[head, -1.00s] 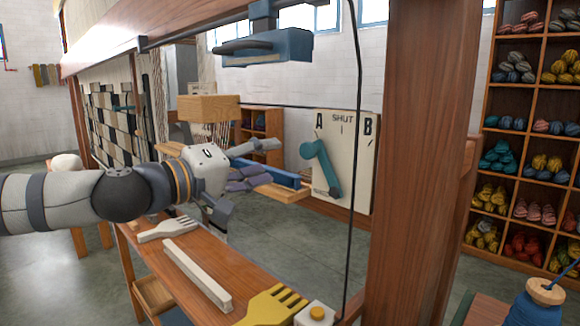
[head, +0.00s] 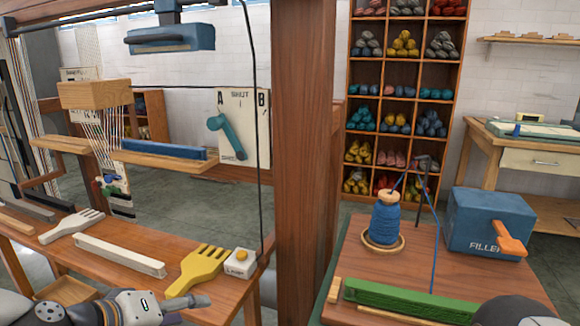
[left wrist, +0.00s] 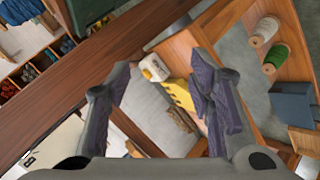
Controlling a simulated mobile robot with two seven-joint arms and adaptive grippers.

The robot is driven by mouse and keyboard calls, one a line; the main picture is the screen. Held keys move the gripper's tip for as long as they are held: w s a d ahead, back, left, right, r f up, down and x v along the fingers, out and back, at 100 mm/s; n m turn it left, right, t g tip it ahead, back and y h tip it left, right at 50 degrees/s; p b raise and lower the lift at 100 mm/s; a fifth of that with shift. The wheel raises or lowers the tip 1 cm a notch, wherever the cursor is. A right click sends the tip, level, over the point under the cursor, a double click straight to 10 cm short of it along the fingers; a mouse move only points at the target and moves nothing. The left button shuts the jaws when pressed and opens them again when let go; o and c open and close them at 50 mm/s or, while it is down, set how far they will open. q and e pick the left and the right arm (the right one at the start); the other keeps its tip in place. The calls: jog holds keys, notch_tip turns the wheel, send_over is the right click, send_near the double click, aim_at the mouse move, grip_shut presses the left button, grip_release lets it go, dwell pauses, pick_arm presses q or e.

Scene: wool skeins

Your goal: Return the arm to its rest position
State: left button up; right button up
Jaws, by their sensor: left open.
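My left arm (head: 85,308) is low at the bottom left of the head view, in front of the wooden bench. My left gripper (head: 190,302) points right, near the yellow fork-shaped comb (head: 197,270). In the left wrist view the gripper (left wrist: 165,85) has its two purple-padded fingers spread apart with nothing held between them. The yellow comb also shows beyond the fingers there (left wrist: 180,93). A dark rounded part at the bottom right edge of the head view may be my right arm; no right gripper shows.
The bench holds a pale comb (head: 72,226), a white bar (head: 119,255) and a white box with a yellow button (head: 239,262). A thick wooden post (head: 304,150) stands right of it. The right table has a blue spool (head: 384,220), a blue filler box (head: 489,222) and a green bar (head: 410,300).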

pick_arm(q)
jog(key=s+d+f+m+g+y+p, duration=0.15)
jog(key=s+f+g, duration=0.35)
jog(key=s+f, duration=0.7)
jog(key=s+a+f+m+g+y+p, duration=0.1)
jog(key=s+a+f+m+g+y, duration=0.1)
jog(key=s, duration=1.3)
jog(key=s+a+f+m+g+y, duration=0.2)
jog(key=s+a+f+g, duration=0.2)
jog(key=s, duration=1)
jog(key=shift+s+p, duration=0.35)
jog(key=shift+p, duration=0.05)
pick_arm(e)
jog(key=shift+t, duration=0.9)
jog(key=w+r, duration=0.3)
jog(key=r, duration=0.1)
jog(key=shift+w+a+r, duration=0.1)
jog(key=shift+w+r, duration=0.2)
jog(key=shift+w, duration=0.1)
